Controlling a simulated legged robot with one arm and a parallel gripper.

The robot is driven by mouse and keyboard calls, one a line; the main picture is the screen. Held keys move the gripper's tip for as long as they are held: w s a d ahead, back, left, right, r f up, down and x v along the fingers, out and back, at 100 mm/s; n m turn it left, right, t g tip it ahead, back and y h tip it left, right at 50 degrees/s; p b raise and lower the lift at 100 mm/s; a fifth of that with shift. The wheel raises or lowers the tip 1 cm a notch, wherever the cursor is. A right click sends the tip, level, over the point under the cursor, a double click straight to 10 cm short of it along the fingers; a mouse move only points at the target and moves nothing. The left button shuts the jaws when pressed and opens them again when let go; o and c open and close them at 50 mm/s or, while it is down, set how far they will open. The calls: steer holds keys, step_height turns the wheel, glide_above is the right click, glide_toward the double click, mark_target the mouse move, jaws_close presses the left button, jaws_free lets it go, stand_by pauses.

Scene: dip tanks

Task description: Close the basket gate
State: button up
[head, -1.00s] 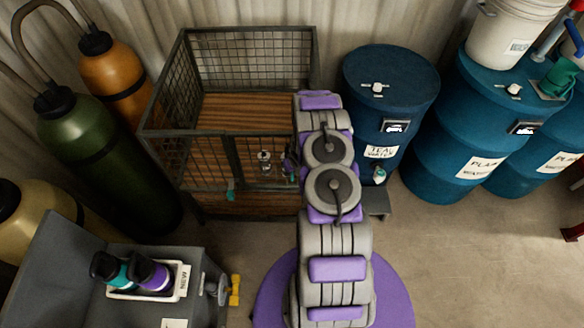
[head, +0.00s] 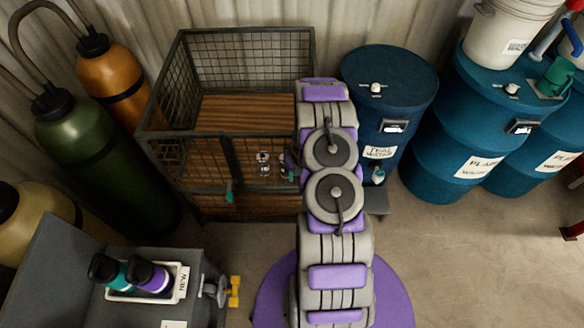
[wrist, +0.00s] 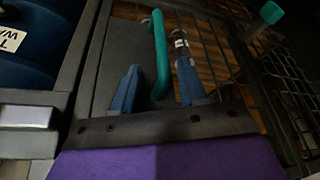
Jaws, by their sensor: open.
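The basket (head: 245,32) is a dark metal mesh cage with a wooden floor, in the head view left of my arm. Its lower front holds mesh panels and a teal piece (head: 229,196) on the front frame. In the wrist view, a teal bar handle (wrist: 161,50) stands on a dark grey plate of the gate (wrist: 115,60). My gripper (wrist: 157,72) is open, its two blue fingers on either side of this handle. I cannot tell whether they touch it. My arm hides the gripper and the basket's right front in the head view, so the gate's angle is unclear.
Small clear items (head: 263,160) show behind the front mesh. A teal-water drum (head: 390,80) stands right of the basket, with more blue drums beyond. Gas cylinders (head: 95,150) stand at the left. A grey cart (head: 60,270) with a bottle tray is at front left.

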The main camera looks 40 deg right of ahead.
steer(key=d+v, duration=0.1)
steer(key=v, duration=1.1)
steer(key=shift+a, duration=0.45)
steer(key=s+a+r+n+g+b, duration=0.1)
steer(key=s+a+r+g+b, duration=0.3)
steer(key=a+r, duration=1.05)
steer(key=s+a+r+g+b, duration=0.1)
steer(key=s+a+r+b, duration=0.2)
steer(key=s, duration=0.9)
steer(key=s+a+r+n+g+y+b, duration=0.1)
steer(key=s+a+r+b, duration=0.2)
steer(key=s+a+r, duration=0.3)
steer(key=s+a, duration=0.5)
steer(key=a, duration=0.1)
steer(key=shift+s+r+n, duration=0.3)
steer(key=shift+s+r, duration=0.05)
steer(key=shift+r, duration=0.05)
